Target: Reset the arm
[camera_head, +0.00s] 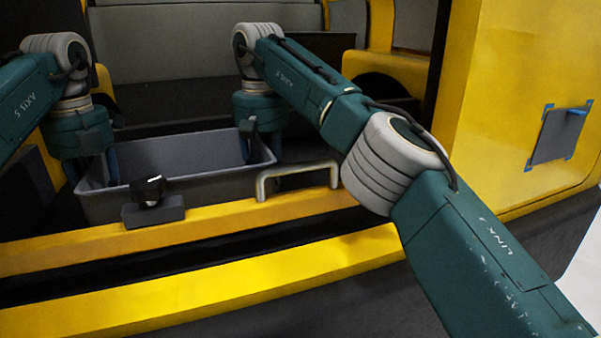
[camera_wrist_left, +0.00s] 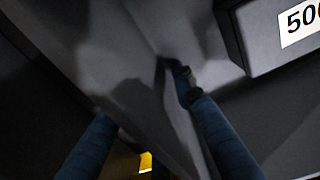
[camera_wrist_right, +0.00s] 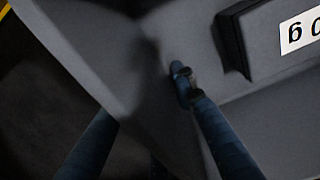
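My left gripper (camera_head: 93,168) points down at the left end of a grey bin (camera_head: 160,207) in the head view. My right gripper (camera_head: 258,150) points down at the bin's right end. Each has one finger on either side of the bin's end wall. In the left wrist view, the fingers (camera_wrist_left: 142,97) stand apart with the grey wall between them. In the right wrist view, the fingers (camera_wrist_right: 145,97) also stand apart across the wall. Both look open, with no clear grip on the wall. The lower fingertips are partly hidden by the bin in the head view.
A yellow panel (camera_head: 515,90) with a taped grey patch (camera_head: 560,133) rises at right. Dark shelving is behind.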

